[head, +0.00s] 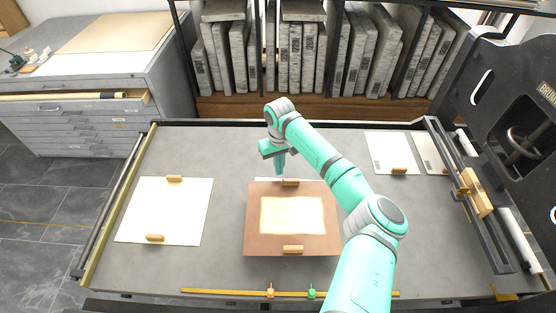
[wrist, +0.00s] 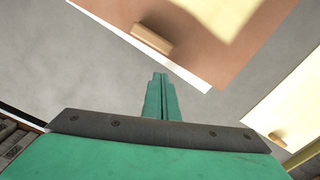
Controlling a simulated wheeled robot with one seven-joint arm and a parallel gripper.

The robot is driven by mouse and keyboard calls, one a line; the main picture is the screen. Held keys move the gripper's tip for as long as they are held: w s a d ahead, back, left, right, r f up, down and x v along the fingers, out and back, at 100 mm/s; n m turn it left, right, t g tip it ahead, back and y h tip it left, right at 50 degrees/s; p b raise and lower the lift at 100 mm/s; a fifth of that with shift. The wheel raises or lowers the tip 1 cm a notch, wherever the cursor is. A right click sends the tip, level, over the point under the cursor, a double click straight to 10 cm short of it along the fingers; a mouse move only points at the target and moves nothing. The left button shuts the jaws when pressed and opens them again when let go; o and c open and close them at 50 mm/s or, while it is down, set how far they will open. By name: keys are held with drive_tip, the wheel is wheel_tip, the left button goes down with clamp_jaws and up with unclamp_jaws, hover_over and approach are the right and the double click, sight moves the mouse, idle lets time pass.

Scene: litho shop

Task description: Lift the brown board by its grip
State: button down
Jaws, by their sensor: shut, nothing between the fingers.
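The brown board (head: 256,238) lies on the grey press bed with a cream panel (head: 292,216) on it. It has one wooden grip (head: 290,182) at its far edge and another (head: 293,249) at its near edge. A white edge shows along the board's far side. My gripper (head: 280,172) is above the far edge, just beside the far grip. In the wrist view, the shut, empty fingertips (wrist: 160,76) point toward the board (wrist: 190,55), and a grip (wrist: 151,38) lies beyond them, apart from the fingers.
A white sheet (head: 165,212) with two wooden grips lies left of the board. Smaller sheets (head: 390,150) lie at the back right. A yellow rule (head: 225,291) with orange and green markers runs along the front. Stone slabs stand behind; the black press is at right.

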drive_tip(key=shift+s+d, duration=0.3)
drive_tip(key=shift+s, duration=0.4)
drive_tip(key=shift+s+d, duration=0.25)
drive_tip(key=shift+s, duration=0.4)
